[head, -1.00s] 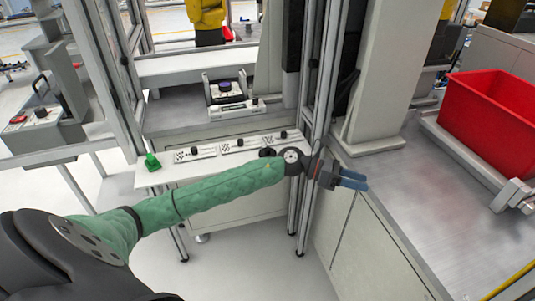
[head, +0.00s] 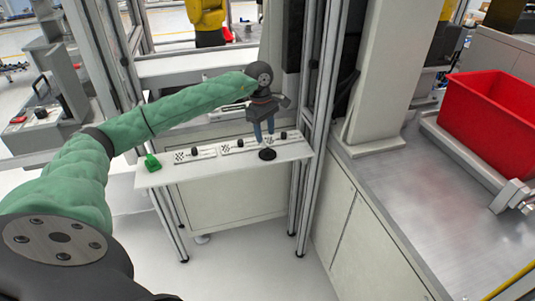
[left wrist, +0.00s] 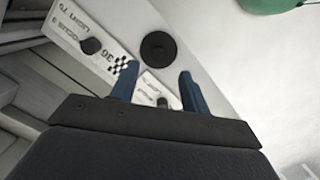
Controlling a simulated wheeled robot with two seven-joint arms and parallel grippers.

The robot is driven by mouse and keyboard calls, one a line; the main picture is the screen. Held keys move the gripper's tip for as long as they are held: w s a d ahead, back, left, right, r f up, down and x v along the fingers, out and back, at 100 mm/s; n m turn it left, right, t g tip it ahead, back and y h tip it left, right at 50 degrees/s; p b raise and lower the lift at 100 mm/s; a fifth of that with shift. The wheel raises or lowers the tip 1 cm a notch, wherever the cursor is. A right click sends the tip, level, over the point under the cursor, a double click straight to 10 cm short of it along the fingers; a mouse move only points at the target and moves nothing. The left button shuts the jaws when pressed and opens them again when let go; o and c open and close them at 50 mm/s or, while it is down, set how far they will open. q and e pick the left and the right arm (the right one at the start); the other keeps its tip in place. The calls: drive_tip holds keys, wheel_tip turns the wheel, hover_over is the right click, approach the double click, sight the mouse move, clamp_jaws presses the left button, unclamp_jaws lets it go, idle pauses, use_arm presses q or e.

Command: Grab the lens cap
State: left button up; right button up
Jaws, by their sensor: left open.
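The lens cap, a flat black disc (head: 267,154), lies on the narrow white shelf (head: 220,171) near its right end. It also shows in the left wrist view as a black disc (left wrist: 158,47), just beyond and between the fingertips. My left gripper (head: 264,137) is open and empty, with its blue fingers pointing down toward the cap and apart from it. In the left wrist view the two fingers (left wrist: 158,72) are spread wide. My right gripper is out of view.
Several labelled white plates with black knobs (head: 240,145) lie along the shelf's back. A green object (head: 152,162) sits at its left end. A metal frame post (head: 312,110) stands close on the right. A red bin (head: 490,115) is at far right.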

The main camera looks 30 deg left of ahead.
sight(268, 149)
use_arm(q)
drive_tip(key=shift+d+f, duration=0.1)
drive_tip(key=shift+f, duration=0.4)
drive_tip(key=f, duration=0.1)
drive_tip(key=f+p, duration=0.1)
drive_tip(key=f, duration=0.1)
drive_tip(key=f+p, duration=0.1)
drive_tip(key=shift+d+f, duration=0.3)
drive_tip(key=shift+f, duration=0.4)
clamp_jaws()
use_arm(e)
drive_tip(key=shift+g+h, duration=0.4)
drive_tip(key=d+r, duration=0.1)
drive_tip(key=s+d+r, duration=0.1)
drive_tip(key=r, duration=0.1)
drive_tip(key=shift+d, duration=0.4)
